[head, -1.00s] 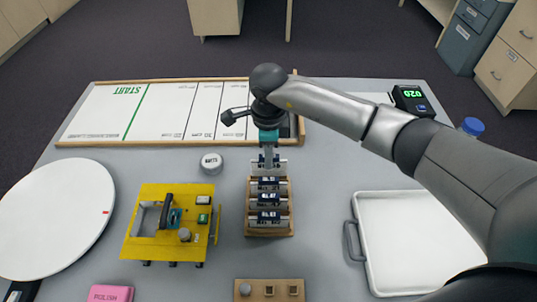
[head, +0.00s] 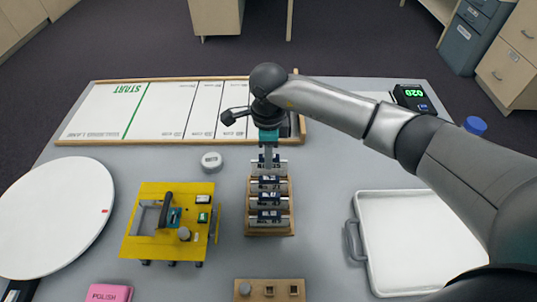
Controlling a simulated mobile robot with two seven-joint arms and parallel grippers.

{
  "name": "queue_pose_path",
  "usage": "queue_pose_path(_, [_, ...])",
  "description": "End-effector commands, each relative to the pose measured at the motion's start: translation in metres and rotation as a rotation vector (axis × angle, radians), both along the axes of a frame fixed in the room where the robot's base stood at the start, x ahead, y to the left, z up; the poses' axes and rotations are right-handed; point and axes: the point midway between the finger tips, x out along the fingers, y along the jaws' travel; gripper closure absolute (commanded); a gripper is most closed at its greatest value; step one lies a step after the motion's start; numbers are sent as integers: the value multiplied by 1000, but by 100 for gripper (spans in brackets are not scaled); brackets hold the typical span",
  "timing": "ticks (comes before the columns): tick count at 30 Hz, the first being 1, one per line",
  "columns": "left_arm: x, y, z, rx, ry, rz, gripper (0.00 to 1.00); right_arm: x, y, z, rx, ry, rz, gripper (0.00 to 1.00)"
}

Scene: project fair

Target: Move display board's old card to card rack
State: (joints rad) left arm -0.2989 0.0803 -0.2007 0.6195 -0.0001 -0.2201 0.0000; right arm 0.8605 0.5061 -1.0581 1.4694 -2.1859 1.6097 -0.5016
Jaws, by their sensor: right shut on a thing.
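My right gripper (head: 268,158) points down at the far end of a wooden rack (head: 270,232) in the middle of the table. It is shut on the farthest piece (head: 281,167), which has silvery ends; the fingers partly hide it, and I cannot tell whether it is the old card. Several similar pieces with dark blue labels (head: 269,216) sit in a row on the rack, nearer to me. I cannot pick out a display board with certainty. My left gripper is not in view.
A yellow wheeled device (head: 145,248) and a white-grey round container (head: 211,161) are left of the rack. A white tray (head: 420,245) is at right, a white disc (head: 50,215) at left. A wooden holed block (head: 258,296) is in front; a START lane (head: 165,110) lies behind.

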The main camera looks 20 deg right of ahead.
Motion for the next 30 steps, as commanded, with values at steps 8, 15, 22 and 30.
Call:
queue_pose_path(8, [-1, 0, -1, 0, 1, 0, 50, 0, 0, -1, 0, -1, 0, 100])
queue_pose_path(15, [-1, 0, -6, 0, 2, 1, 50, 1, 0, -6, 0, -1, 0, 100])
queue_pose_path(22, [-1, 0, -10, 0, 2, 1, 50, 1, 0, -10, 1, -1, -1, 100])
queue_pose_path(30, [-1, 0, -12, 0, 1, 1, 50, 1, 0, -12, 0, -1, 0, 100])
